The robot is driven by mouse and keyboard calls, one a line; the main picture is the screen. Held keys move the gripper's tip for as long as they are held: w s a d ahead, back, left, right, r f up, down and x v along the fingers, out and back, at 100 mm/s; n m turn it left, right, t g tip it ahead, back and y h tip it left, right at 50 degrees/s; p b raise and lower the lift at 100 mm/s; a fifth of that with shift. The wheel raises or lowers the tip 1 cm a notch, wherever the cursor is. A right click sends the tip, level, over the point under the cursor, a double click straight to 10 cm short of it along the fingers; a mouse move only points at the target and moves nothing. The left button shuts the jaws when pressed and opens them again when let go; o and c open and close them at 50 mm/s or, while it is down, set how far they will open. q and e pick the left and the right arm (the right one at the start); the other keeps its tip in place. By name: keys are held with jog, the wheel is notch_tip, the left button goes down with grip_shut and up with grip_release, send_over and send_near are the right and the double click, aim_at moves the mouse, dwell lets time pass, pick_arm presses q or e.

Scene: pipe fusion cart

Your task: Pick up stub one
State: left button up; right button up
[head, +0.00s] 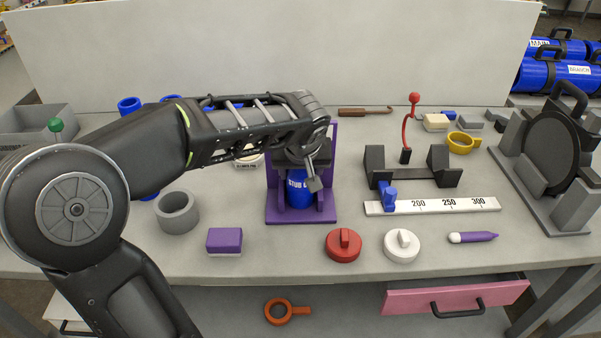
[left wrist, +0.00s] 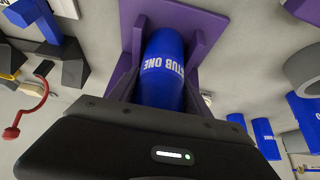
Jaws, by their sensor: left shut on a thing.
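Stub one is a blue cylinder (head: 298,188) with white lettering, standing in a purple holder (head: 300,216) at the middle of the bench. My left gripper (head: 303,165) reaches in from the left over the holder and is shut on the upper part of stub one. The gripper body (left wrist: 150,150) hides the stub's near end in the wrist view. I cannot tell whether the stub is lifted. My right gripper is not in view.
Close by are a grey ring (head: 178,211), a purple-and-white block (head: 225,241), a red cap (head: 343,245) and a white cap (head: 402,246). A ruler (head: 445,205) and dark cradle (head: 412,178) stand right. A pink drawer (head: 455,296) is open below.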

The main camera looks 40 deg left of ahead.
pick_arm(q)
jog(key=shift+r, duration=0.1)
notch_tip(320, 180, up, 28)
jog(key=p, duration=0.8)
jog(key=shift+f, duration=0.2)
